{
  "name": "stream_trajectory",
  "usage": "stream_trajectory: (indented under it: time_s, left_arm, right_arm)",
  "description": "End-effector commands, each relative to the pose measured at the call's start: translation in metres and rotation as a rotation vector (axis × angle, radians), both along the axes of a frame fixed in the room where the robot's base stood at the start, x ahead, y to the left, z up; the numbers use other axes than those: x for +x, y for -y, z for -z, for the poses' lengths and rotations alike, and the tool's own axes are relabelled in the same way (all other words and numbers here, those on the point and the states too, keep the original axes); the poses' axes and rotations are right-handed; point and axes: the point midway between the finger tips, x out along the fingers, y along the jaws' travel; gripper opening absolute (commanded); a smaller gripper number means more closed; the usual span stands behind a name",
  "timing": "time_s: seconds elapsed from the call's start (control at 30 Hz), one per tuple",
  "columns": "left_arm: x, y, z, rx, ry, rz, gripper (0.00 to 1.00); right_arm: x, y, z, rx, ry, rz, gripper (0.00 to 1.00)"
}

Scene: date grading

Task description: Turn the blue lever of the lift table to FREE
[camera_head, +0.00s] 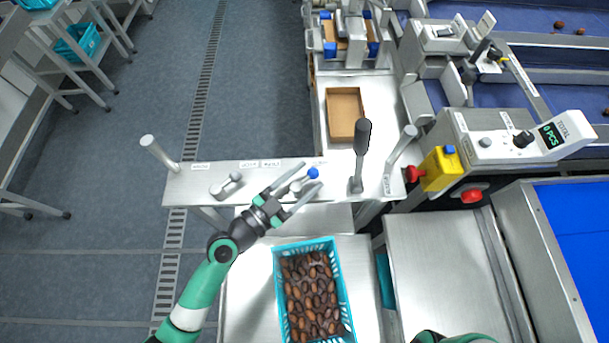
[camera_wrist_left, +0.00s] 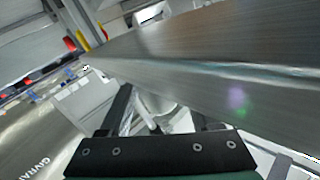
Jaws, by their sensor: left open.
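The blue lever's round knob (camera_head: 313,172) shows on the grey panel of the lift table (camera_head: 200,187), with its metal hub just left of it. My left gripper (camera_head: 311,177) is open, and its two fingers reach from the lower left to either side of the knob. I cannot tell whether either finger touches the lever. The labels beside the lever are too small to read, so its setting is unclear. In the left wrist view, the two dark fingers (camera_wrist_left: 158,112) stand apart before a pale rounded metal part, and no blue knob is clear. My right gripper is not in view.
A metal lever (camera_head: 230,185) sits left on the panel, and a tall black-handled lever (camera_head: 362,140) stands close right. A teal crate of dates (camera_head: 277,290) lies below. A yellow box with a red button (camera_head: 440,170) is further right. Open floor lies left.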

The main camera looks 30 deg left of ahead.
Motion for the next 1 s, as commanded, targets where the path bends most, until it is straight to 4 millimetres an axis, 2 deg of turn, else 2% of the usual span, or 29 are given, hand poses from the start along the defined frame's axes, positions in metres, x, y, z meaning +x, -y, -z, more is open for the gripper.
stream_trajectory:
  time_s: [0.23,0.5,0.6,1.0]
  left_arm:
    - [0.0014,0.0004,0.0003,0.000,0.000,-0.001,0.64]
    - [0.0012,0.0002,0.0003,0.000,0.000,0.000,0.15]
    - [0.0011,0.0002,0.0002,0.000,0.000,0.000,0.00]
    - [0.0019,-0.0004,0.0006,0.000,-0.006,-0.021,0.00]
  right_arm:
    - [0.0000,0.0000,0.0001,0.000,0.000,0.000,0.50]
    - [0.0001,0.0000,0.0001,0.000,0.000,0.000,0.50]
    - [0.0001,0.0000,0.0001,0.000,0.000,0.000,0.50]
    - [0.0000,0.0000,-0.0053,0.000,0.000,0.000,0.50]
